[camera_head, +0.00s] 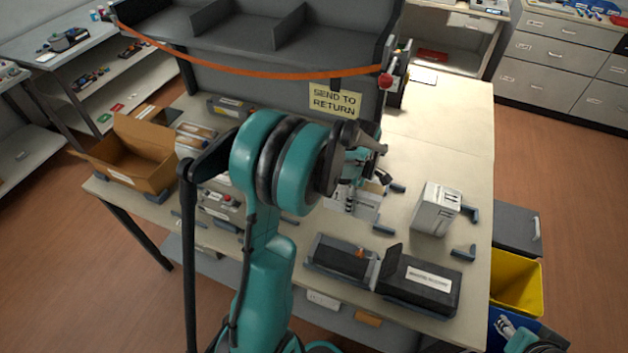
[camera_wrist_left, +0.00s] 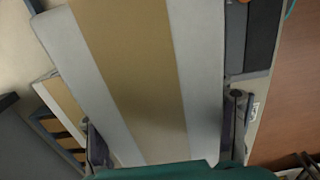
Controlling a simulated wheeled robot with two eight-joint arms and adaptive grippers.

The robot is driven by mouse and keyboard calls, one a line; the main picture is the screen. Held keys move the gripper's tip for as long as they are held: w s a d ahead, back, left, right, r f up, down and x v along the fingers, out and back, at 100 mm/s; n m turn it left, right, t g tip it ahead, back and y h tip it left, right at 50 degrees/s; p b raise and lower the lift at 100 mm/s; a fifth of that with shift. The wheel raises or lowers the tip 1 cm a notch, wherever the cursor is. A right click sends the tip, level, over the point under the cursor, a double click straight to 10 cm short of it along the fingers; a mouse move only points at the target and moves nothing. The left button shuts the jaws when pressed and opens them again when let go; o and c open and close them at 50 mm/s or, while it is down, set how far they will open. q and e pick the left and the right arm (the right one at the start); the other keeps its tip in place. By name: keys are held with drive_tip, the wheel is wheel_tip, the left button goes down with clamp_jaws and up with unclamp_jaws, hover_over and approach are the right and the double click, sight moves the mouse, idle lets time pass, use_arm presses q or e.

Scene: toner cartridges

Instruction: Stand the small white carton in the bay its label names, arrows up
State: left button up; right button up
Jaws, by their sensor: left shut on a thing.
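My left gripper (camera_head: 362,185) reaches down over the middle of the table and is shut on a white carton. In the left wrist view the carton's white face with a broad tan tape band (camera_wrist_left: 130,70) fills the middle, with a finger of the left gripper (camera_wrist_left: 166,140) on each side. In the head view the carton (camera_head: 352,205) is partly hidden by the gripper and arm; its label and arrows cannot be read. Another white carton (camera_head: 436,209) with black up arrows stands to the right.
Grey corner brackets (camera_head: 463,252) mark spots on the table. An open brown box (camera_head: 137,160) is at the left. The back right table is clear.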

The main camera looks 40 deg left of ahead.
use_arm(q)
drive_tip(key=a+f, duration=0.2)
drive_tip(key=a, duration=0.1)
drive_tip(key=a+f+b, duration=0.1)
drive_tip(key=a+f, duration=0.1)
drive_tip(key=a, duration=0.1)
drive_tip(key=a+f+b, duration=0.1)
drive_tip(key=a+f, duration=0.1)
drive_tip(key=a, duration=0.2)
drive_tip(key=shift+w+a+f, duration=0.1)
drive_tip(key=shift+w+f, duration=0.05)
drive_tip(key=shift+w, duration=0.15)
wheel_tip(320, 180, down, 3)
drive_tip(key=shift+f+b, duration=0.1)
drive_tip(key=shift+b, duration=0.55)
drive_tip(key=shift+f, duration=0.35)
drive_tip(key=shift+f, duration=0.15)
drive_tip(key=o, duration=1.5)
